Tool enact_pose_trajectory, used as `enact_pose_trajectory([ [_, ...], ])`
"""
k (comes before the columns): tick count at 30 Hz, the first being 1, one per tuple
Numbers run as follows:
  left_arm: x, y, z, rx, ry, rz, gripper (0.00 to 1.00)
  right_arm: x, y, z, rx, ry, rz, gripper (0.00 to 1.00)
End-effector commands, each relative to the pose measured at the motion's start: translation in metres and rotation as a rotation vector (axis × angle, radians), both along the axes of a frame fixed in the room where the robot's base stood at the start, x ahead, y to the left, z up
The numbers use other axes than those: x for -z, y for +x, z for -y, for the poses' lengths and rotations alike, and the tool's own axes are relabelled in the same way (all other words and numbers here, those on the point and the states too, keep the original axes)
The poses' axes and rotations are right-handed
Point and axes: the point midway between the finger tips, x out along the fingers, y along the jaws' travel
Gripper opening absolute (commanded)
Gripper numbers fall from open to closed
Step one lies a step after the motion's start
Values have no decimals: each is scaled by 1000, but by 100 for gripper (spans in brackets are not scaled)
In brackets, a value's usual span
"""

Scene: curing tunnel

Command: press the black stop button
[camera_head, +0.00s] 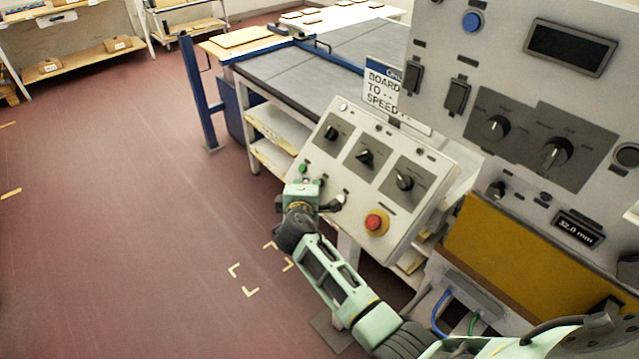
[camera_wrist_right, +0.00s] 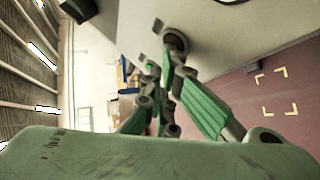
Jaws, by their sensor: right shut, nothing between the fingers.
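The sloped grey control panel (camera_head: 345,185) stands in the middle of the head view, with a green button (camera_head: 303,168) near its left edge and a red mushroom button (camera_head: 376,222) on a yellow ring at its lower right. My right gripper (camera_head: 304,188) is shut and empty at the panel's lower left, just below the green button in the picture. It also shows in the wrist view (camera_wrist_right: 155,70), its green fingers together near a pale panel surface. I cannot make out the black stop button; my gripper covers part of that area. My left gripper is not in view.
Three black knobs (camera_head: 364,157) line the panel's upper part. A larger grey cabinet (camera_head: 500,75) with switches and a display rises at the right. A grey-topped table (camera_head: 315,70) with blue rails lies behind. Red floor (camera_head: 120,220) is clear at the left.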

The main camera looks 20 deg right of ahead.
Motion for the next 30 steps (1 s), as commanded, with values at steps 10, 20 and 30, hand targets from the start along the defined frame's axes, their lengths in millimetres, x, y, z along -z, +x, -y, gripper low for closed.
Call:
enact_pose_trajectory([
  [10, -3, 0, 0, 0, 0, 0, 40, -2, -1, -1, 2, 0, -2, 0],
  [20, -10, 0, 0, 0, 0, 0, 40, -11, -4, -10, 1, 0, -2, 0],
  [30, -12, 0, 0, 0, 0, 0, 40, -14, -5, -12, 0, 0, -1, 0],
])
